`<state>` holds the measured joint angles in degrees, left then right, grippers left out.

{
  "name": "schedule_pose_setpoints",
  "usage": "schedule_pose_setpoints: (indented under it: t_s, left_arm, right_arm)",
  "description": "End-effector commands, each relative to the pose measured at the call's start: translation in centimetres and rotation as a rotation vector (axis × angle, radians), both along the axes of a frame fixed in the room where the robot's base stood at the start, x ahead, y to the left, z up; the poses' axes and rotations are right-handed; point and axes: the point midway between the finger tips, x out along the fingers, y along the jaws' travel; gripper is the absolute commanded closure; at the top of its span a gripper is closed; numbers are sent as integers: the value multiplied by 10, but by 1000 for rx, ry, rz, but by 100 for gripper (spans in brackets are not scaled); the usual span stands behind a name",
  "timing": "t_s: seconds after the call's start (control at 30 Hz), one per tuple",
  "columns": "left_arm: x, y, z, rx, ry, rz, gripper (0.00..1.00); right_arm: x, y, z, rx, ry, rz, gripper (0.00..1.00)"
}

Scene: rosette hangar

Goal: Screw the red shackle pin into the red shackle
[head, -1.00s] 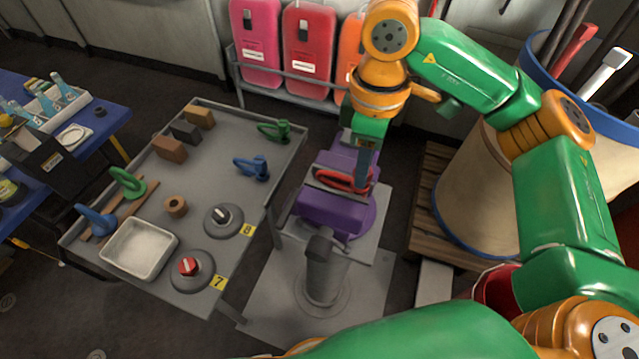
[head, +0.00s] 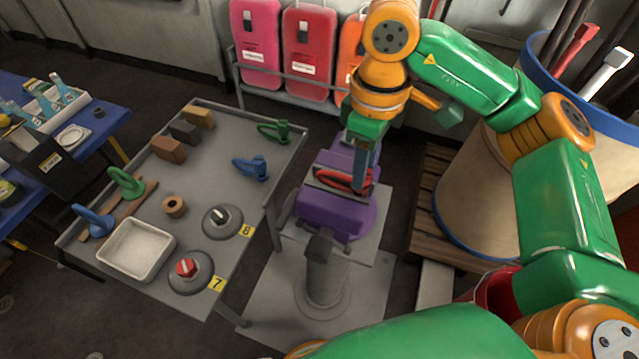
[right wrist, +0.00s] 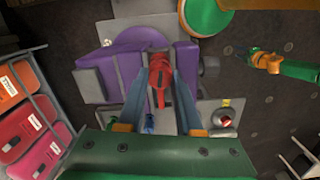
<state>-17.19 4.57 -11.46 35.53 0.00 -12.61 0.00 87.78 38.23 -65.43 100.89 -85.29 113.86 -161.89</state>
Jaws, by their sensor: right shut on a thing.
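The red shackle (head: 330,180) lies clamped in the purple vise (head: 335,212), and it also shows in the right wrist view (right wrist: 158,68). My right gripper (head: 361,182) points down at the right end of the shackle. It is shut on a red piece there, which I take for the red shackle pin; the fingers hide most of it. In the right wrist view the red parts overlap between the fingers, so I cannot tell how deep the pin sits. My left gripper seems to show small in the right wrist view (right wrist: 262,60), its jaws unclear.
A grey table (head: 225,150) left of the vise carries a green shackle (head: 274,131), a blue shackle (head: 251,167), blocks, a tray (head: 136,276) and two round bases marked 7 and 8. A large drum (head: 480,195) stands on a pallet to the right.

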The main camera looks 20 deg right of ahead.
Motion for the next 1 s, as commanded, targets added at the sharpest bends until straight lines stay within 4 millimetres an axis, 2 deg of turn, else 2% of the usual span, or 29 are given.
schedule_pose_setpoints:
  t_s: [0.2,0.3,0.57,0.67,0.9,1.0]
  left_arm:
    - [0,0,-8,0,0,0,50]
    - [0,0,-8,0,0,0,50]
    - [0,0,-8,0,0,0,50]
    - [0,-1,-12,0,0,0,50]
    - [0,-1,-22,0,0,0,50]
    - [0,-1,-22,0,0,0,50]
  right_arm:
    - [1,-2,-3,3,-5,-521,100]
    - [1,-2,-2,2,-5,-646,100]
    - [1,-2,-2,3,-5,-680,100]
    - [1,-2,-3,4,-8,-842,100]
    - [2,-3,-4,6,-14,-1405,100]
    - [2,-3,-3,6,-14,-1507,100]
